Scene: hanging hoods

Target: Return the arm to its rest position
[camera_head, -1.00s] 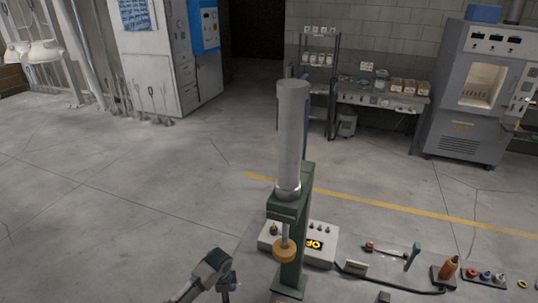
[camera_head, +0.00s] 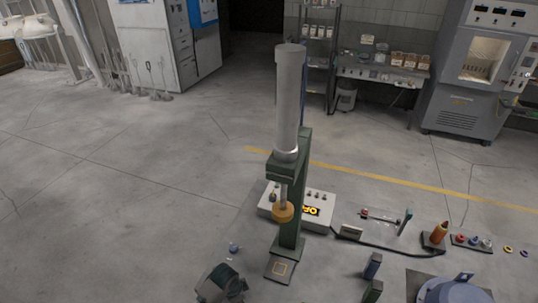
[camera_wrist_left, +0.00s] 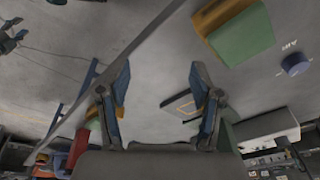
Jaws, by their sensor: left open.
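My left gripper (camera_head: 222,285) shows at the bottom edge of the head view, left of the press base, with most of my arm out of frame. In the left wrist view its two blue-grey fingers (camera_wrist_left: 160,85) stand wide apart, with nothing held between them. My right gripper is in neither view. The green press (camera_head: 290,200) with its grey cylinder (camera_head: 289,100) stands upright on the bench, apart from my left gripper. Its base plate has an orange square outline (camera_head: 281,268).
A control box (camera_head: 298,208) stands behind the press. A small blue knob (camera_head: 233,248) lies near my gripper. Green and blue blocks (camera_head: 372,265) and a round grey-blue fixture (camera_head: 455,290) are at right. Open floor lies to the left.

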